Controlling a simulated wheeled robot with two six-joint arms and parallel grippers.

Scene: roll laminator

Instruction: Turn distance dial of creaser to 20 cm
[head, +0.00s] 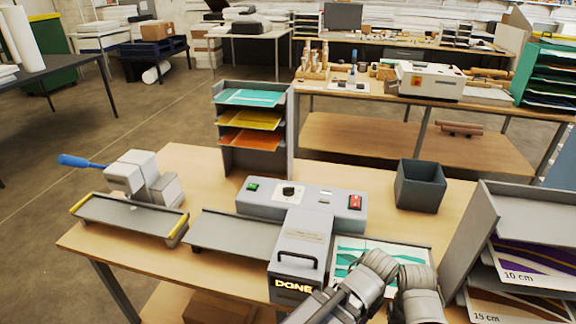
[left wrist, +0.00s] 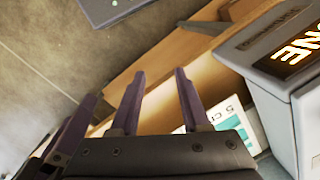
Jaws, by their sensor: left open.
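A grey machine (head: 315,212) with a lit DONE sign stands mid-table. It also shows at the right edge of the left wrist view (left wrist: 285,70). Its rear panel carries a black dial (head: 289,191) on a white plate, between a green button (head: 253,186) and a red switch (head: 355,202). The dial's marks are too small to read. My left gripper (left wrist: 160,75) is open and empty, beside this machine near the table edge. In the head view both my arms reach in at the bottom, front right of the machine; their fingertips are hidden, and the right gripper's state is unclear.
A tray (head: 432,252) with a teal-patterned sheet lies right of the machine. A blue-handled device (head: 142,178) stands left. A file rack (head: 287,110), a dark bin (head: 420,186) and a shelf marked 10 cm and 15 cm (head: 480,235) surround it.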

